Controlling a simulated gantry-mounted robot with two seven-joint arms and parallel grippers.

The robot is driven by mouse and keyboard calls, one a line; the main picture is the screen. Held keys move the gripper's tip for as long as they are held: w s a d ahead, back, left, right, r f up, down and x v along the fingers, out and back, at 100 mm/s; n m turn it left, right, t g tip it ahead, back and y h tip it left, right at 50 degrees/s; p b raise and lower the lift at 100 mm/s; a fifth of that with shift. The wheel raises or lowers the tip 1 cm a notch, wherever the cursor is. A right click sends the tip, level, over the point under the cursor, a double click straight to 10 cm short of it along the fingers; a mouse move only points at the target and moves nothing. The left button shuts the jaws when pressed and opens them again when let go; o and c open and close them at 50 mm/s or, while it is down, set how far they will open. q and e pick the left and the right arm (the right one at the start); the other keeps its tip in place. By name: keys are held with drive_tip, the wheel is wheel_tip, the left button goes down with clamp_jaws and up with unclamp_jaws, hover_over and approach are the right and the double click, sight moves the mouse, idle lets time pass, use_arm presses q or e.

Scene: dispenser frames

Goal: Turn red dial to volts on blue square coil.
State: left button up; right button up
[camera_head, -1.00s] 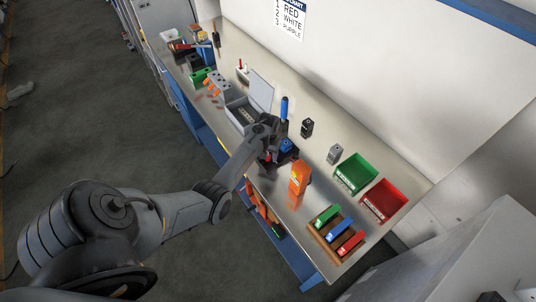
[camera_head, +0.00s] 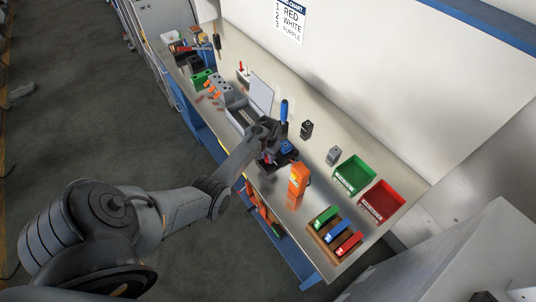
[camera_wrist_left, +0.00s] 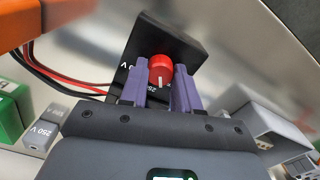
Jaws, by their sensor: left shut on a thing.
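A red dial (camera_wrist_left: 162,68) with a white pointer line stands on a black box (camera_wrist_left: 172,40) in the left wrist view. The pointer line faces toward the camera. White lettering on the box, partly hidden, includes a "V". My left gripper (camera_wrist_left: 161,80) has its two purple fingers on either side of the dial, shut on it. In the head view my left gripper (camera_head: 269,153) is at the black base on the bench, beside a small blue block (camera_head: 286,146). I cannot tell whether that block is the blue square coil. My right gripper is not in view.
An orange device (camera_head: 298,178) stands close to the right of my left gripper. A blue-handled tool (camera_head: 284,107) stands upright behind it. Green (camera_head: 353,172) and red (camera_head: 382,200) bins are further right. A grey "250 V" block (camera_wrist_left: 42,136) and red and black wires (camera_wrist_left: 70,80) are nearby.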

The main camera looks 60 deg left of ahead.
use_arm(q)
drive_tip(key=m+p, duration=0.1)
drive_tip(key=m, duration=0.2)
drive_tip(key=shift+r+p, duration=0.1)
drive_tip(key=shift+p, duration=0.2)
drive_tip(key=shift+m+p, duration=0.35)
drive_tip(key=shift+m, duration=1.05)
drive_tip(key=o, duration=1.1)
drive_tip(key=shift+c, duration=0.2)
